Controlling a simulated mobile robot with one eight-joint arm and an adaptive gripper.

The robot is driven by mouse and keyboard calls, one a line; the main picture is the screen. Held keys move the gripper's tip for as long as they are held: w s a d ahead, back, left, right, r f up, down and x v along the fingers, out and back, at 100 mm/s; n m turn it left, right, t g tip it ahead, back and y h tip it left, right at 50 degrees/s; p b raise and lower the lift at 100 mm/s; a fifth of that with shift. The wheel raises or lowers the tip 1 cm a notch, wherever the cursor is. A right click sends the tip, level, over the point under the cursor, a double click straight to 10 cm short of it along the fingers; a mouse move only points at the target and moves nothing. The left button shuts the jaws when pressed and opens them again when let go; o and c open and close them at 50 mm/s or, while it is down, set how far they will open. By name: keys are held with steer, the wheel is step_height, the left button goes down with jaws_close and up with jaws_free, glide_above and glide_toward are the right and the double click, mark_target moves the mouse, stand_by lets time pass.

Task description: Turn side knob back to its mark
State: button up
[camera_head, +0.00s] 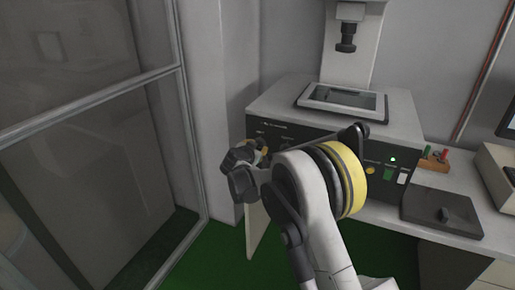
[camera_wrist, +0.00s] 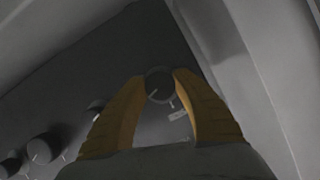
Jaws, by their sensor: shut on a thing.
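In the wrist view a round dark knob (camera_wrist: 159,84) sits on a grey panel between the two yellow fingertips of my gripper (camera_wrist: 160,86). The fingers touch it from both sides and are shut on it. A short pale line on the knob's face points to the lower left. A pale tick on the panel shows just below the knob, slightly to its right, and the two do not line up. A small pale label lies under the tick. In the head view my gripper (camera_head: 262,152) is at the left end of the machine's dark front (camera_head: 327,151); the knob is hidden there.
Several other dark knobs (camera_wrist: 42,148) stand on the panel to the left in the wrist view. The machine (camera_head: 272,102) stands on a bench beside a wall corner. A glazed frame (camera_head: 187,130) is close on the left. A dark pad (camera_head: 425,212) lies on the right.

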stand_by(0.3)
steer(key=shift+n+h+p, duration=0.4)
steer(key=shift+n+p, duration=0.05)
steer(key=shift+n, duration=0.35)
steer(key=n+g+h+p, duration=0.1)
steer(key=n+h, duration=0.1)
steer(key=n, duration=0.1)
steer(key=n+h, duration=0.2)
steer(key=n, duration=0.1)
steer(key=shift+d+n+h, duration=0.1)
steer(key=shift+n+h, duration=0.7)
steer(key=shift+n, duration=0.4)
steer(key=o, duration=1.2)
